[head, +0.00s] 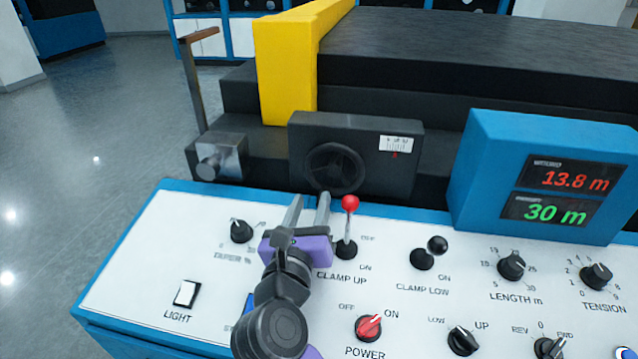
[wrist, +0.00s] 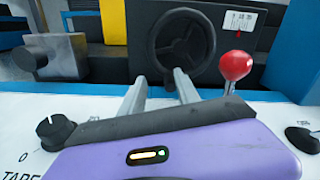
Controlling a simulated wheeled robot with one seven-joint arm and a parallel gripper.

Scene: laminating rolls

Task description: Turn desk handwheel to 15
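The desk handwheel (head: 335,168) is a black spoked wheel on the front of a dark box (head: 365,135) behind the white control desk. A small white scale (head: 396,143) with a red mark sits at the box's upper right; its numbers are too small to read. The handwheel (wrist: 181,48) and scale (wrist: 240,22) also show in the wrist view. My gripper (head: 308,208) is purple with two grey fingers pointing at the handwheel. In the wrist view the fingers (wrist: 160,90) are spread with a gap and nothing between them. The tips are close in front of the wheel's lower part; contact cannot be told.
A red-knobbed clamp lever (head: 349,203) stands just right of the fingers, and a black-knobbed lever (head: 437,245) further right. A taper knob (head: 241,231) is at left. A blue display box (head: 490,165) reads 13.8 m and 30 m.

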